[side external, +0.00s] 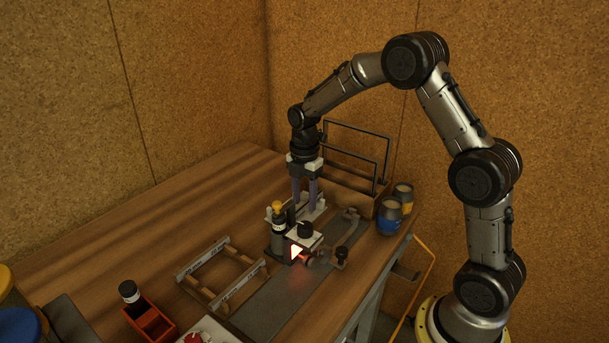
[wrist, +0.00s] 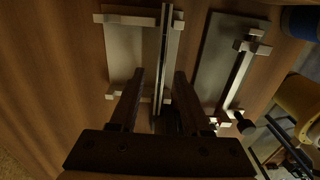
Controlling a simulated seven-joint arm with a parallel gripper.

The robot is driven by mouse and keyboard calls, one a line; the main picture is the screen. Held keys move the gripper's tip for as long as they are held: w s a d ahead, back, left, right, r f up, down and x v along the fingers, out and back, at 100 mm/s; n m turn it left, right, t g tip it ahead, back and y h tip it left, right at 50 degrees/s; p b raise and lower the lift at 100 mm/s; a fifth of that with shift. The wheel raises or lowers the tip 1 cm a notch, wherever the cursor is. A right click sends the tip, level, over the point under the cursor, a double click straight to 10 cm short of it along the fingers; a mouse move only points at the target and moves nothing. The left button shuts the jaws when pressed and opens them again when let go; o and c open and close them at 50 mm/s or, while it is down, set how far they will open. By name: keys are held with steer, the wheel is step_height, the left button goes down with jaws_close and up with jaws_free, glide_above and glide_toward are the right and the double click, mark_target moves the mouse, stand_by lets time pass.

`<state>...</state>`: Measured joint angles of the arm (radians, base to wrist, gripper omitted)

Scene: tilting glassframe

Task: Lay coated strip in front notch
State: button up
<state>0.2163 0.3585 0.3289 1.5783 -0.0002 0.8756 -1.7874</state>
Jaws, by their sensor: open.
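My gripper (side external: 305,207) points down over the pale holders at the back of the bench. In the wrist view my gripper (wrist: 159,76) is open, with one finger on each side of a long thin strip (wrist: 164,42). This strip runs along a plate with pale end blocks (wrist: 125,62). A second pale strip (wrist: 240,77) lies in a similar holder to the right. I cannot tell which strip is coated. A wooden frame (side external: 222,272) with labelled end rails lies on the bench, left of the burner. Its notches are too small to make out.
A burner (side external: 308,259) with a red glow and a dark bottle (side external: 279,238) stand in front of my gripper. A wooden rack with wire hoops (side external: 345,190) and jars (side external: 389,217) stand behind. A red box (side external: 158,326) sits at the front.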

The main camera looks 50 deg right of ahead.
step_height(320, 180, up, 12)
steer(key=shift+r, duration=0.2)
stand_by(0.4)
step_height(320, 180, up, 7)
steer(key=t, duration=0.2)
glide_above(304, 205)
steer(key=s+a, duration=0.3)
steer(key=s, duration=0.1)
steer(key=s+a+r+m+t, duration=0.1)
steer(key=s+a+r, duration=0.1)
steer(key=s, duration=0.2)
steer(key=s+a+r+m, duration=0.1)
steer(key=s+a+r, duration=0.1)
steer(key=s+r, duration=0.15)
steer(key=s+a+f+m+t, duration=0.1)
steer(key=s+f+m, duration=0.3)
steer(key=s+m, duration=0.4)
steer(key=s+a+f+m+t, duration=0.1)
steer(key=s+f+m, duration=0.4)
steer(key=s+m, duration=0.2)
steer(key=shift+s+a+m+t, duration=0.25)
steer(key=shift+s+m+t, duration=0.1)
steer(key=shift+m, duration=0.15)
